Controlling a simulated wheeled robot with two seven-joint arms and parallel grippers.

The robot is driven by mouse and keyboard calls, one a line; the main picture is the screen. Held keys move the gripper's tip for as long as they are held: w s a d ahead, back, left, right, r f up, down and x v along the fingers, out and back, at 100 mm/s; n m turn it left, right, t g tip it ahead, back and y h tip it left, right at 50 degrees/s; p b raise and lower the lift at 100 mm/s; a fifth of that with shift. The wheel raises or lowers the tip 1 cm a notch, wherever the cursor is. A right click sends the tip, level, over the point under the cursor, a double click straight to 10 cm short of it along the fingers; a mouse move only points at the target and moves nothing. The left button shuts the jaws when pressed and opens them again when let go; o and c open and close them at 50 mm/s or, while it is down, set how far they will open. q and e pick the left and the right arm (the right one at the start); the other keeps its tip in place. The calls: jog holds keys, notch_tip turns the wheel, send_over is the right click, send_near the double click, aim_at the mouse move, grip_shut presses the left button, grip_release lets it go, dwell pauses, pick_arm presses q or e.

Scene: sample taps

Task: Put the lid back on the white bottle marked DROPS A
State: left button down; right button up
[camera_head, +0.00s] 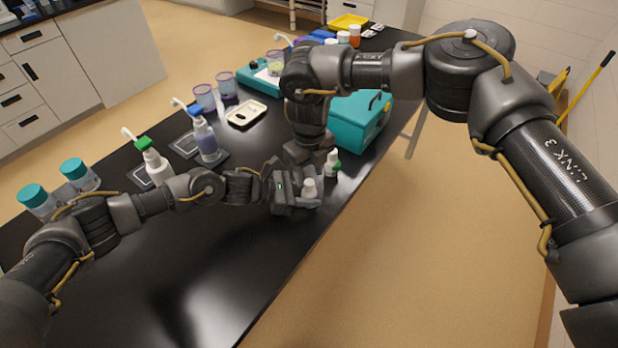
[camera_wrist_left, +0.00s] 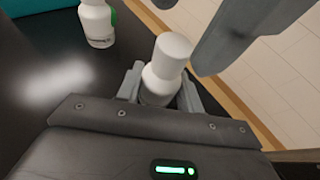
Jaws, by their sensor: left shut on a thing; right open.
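My left gripper (camera_head: 306,197) is shut on a small white bottle (camera_head: 309,186) and holds it upright near the table's right edge. In the left wrist view the held bottle (camera_wrist_left: 158,88) has a white cylindrical lid (camera_wrist_left: 172,53) on its top; whether it is fully seated I cannot tell. Its marking is hidden. A second white bottle (camera_head: 332,165) with a green label stands just beyond, also in the left wrist view (camera_wrist_left: 97,24). My right gripper (camera_head: 306,152) is open, close above and behind the held bottle; its grey finger (camera_wrist_left: 238,32) shows beside the lid.
Pump bottles (camera_head: 157,166) (camera_head: 207,140), teal-lidded jars (camera_head: 74,168) and a cream tray (camera_head: 247,113) stand along the left side. A teal box (camera_head: 352,122) stands behind the second bottle. The black table (camera_head: 225,265) is clear in front.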

aim_at(310, 182)
jog(key=shift+r, duration=0.5)
jog(key=shift+c, duration=0.3)
notch_tip(310, 182, up, 2)
jog(key=shift+r+n, duration=0.25)
jog(key=shift+n, duration=0.85)
jog(key=shift+r+n, duration=0.45)
jog(key=shift+n, duration=0.05)
jog(key=shift+f, duration=4.05)
